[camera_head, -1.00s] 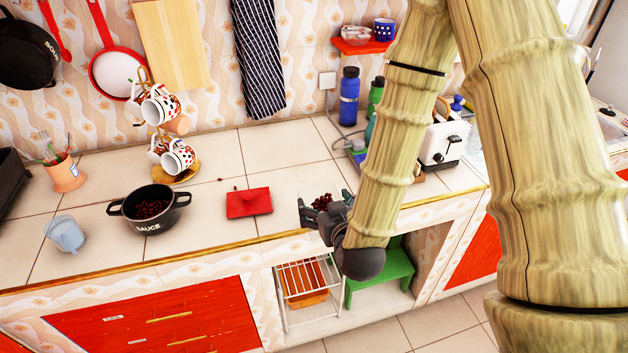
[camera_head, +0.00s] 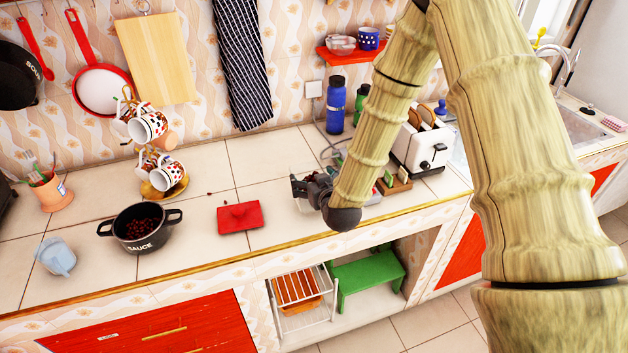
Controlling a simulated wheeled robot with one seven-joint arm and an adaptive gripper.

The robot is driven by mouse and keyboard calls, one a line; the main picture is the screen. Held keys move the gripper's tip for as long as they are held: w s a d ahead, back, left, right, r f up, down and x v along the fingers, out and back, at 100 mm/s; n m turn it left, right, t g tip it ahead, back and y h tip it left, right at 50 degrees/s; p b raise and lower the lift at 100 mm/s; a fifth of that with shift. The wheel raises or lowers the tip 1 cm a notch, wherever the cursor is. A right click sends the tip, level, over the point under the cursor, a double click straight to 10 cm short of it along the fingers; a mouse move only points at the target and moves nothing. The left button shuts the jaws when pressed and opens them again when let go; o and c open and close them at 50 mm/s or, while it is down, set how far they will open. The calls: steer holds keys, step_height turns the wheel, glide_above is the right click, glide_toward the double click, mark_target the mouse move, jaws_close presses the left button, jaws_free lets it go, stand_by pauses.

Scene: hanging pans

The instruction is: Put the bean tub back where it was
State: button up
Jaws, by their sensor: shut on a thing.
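My gripper (camera_head: 308,187) is over the counter, right of the red lid, shut on the bean tub (camera_head: 303,206). Only a small pale part of the tub shows below the fingers; my gripper and arm hide the rest. I cannot tell whether the tub touches the counter. The red lid (camera_head: 239,217) with a knob lies flat on the tiles to the left. The black SAUCE pot (camera_head: 141,229) holds dark red beans and stands further left.
A few loose beans (camera_head: 210,193) lie on the tiles. A mug tree (camera_head: 168,180), a blue cup (camera_head: 56,257) and a utensil pot (camera_head: 52,192) stand left. Right of my gripper are a small wooden holder (camera_head: 394,186), a toaster (camera_head: 421,149) and bottles (camera_head: 336,107).

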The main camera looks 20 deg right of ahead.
steer(key=shift+w+d+f, duration=0.1)
steer(key=shift+w, duration=0.45)
steer(key=shift+w+d+f+p, duration=0.15)
steer(key=shift+w+f+p, duration=0.1)
steer(key=shift+p, duration=0.3)
steer(key=shift+f+p, duration=0.7)
steer(key=shift+f, duration=0.8)
steer(key=shift+f, duration=0.2)
steer(key=o, duration=1.5)
steer(key=shift+s+r, duration=0.1)
steer(key=shift+r, duration=0.1)
